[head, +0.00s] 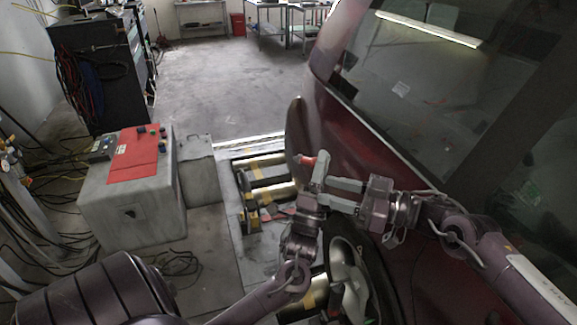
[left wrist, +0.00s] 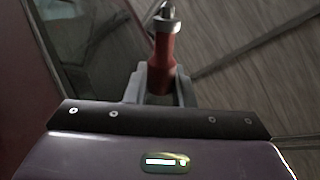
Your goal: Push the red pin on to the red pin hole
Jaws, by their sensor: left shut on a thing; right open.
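The red pin (head: 307,161) is held upright in my left gripper (head: 313,172), near the middle of the head view. In the left wrist view the pin (left wrist: 162,62) sits between the grey fingers, with a silver collar and metal tip pointing away from my wrist. My left gripper (left wrist: 160,88) is shut on it. My right gripper (head: 329,193) comes in from the right, open, its fingers pointing left close beside the left gripper. They overlap in the picture; I cannot tell whether they touch. I cannot make out a red pin hole in either view.
A dark red car (head: 345,130) stands close on the right, behind my right arm. Floor rollers (head: 262,168) with yellow bands lie beyond my grippers. A grey box (head: 130,205) with a red control panel (head: 139,155) stands left. The floor (head: 215,80) behind is clear.

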